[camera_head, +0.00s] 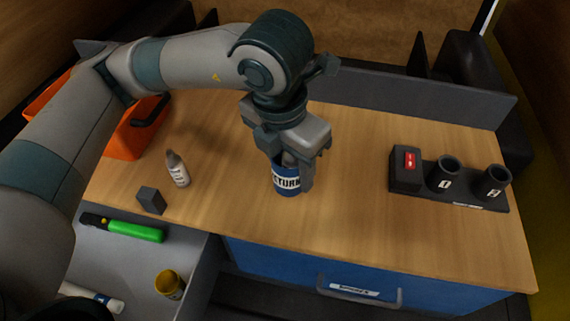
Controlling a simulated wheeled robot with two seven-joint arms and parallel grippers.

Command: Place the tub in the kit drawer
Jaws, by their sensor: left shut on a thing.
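A blue tub (284,183) with a white label in dark letters, partly readable as "TURN", is upright at the middle of the wooden counter. My left gripper (298,170) points down and is shut on its upper wall; one finger shows against its right side, and the gripper body hides part of its rim. I cannot tell whether the tub touches the counter. An open grey drawer (145,261), at the lower left below the counter, holds a green and black torch (132,229), a yellow jar (169,284) and a white tube (92,298). My right gripper is not in view.
A white bottle (177,169) and a dark block (151,201) stand between tub and drawer. An orange bin (122,142) is behind my left arm. A black holder (470,193) with two cups and a red switch is at right. A blue drawer front (365,283) is shut below.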

